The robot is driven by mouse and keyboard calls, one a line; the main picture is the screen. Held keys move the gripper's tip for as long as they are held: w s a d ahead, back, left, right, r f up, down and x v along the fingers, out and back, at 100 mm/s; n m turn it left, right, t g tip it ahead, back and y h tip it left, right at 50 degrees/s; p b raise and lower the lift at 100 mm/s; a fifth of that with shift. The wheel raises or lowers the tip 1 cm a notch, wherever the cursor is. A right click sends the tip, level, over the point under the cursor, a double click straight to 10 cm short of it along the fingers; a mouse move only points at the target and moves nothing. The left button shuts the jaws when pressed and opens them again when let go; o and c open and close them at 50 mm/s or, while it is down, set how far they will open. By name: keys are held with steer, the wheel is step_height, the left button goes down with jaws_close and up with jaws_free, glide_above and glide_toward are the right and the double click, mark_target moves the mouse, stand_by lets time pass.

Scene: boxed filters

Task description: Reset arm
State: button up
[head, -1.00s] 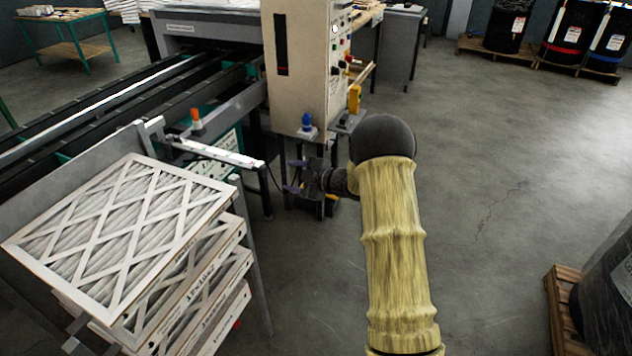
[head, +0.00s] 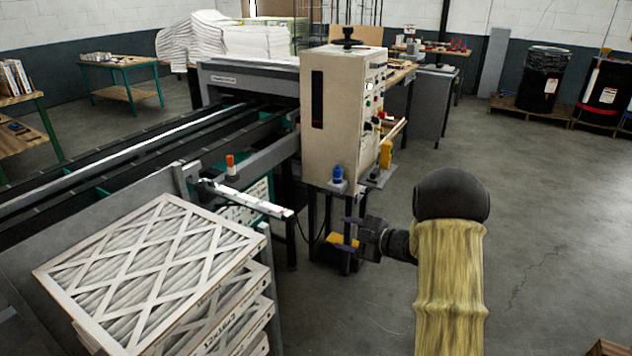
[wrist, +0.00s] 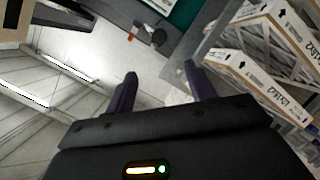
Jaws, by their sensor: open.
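My gripper (head: 348,233) is in the middle of the head view, at the end of my arm in its yellow sleeve. It points left, in front of the machine's lower frame. In the wrist view my gripper (wrist: 160,85) shows two dark purple fingers spread apart with nothing between them. A stack of boxed filters (head: 150,268) with white lattice fronts stands at the lower left, apart from my gripper. The stack's printed sides also show at the right of the wrist view (wrist: 262,65).
A beige control cabinet (head: 335,115) stands behind my gripper. A conveyor (head: 110,165) runs along the left. Drums (head: 541,78) on pallets stand at the back right. The floor (head: 560,200) to the right is clear.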

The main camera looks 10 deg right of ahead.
steer(key=s+d+r+m+h+p, duration=0.2)
steer(key=s+r+m+h+p, duration=0.2)
steer(key=s+r+m+h, duration=0.45)
steer(key=s+a+f+m+g+h+p, duration=0.1)
steer(key=s+m+g, duration=0.3)
steer(key=s, duration=0.7)
steer(key=s+a+m+g+p, duration=0.1)
steer(key=s+a+m+g, duration=0.3)
steer(key=s, duration=0.7)
steer(key=shift+f+m+h+p, duration=0.35)
steer(key=shift+m, duration=0.5)
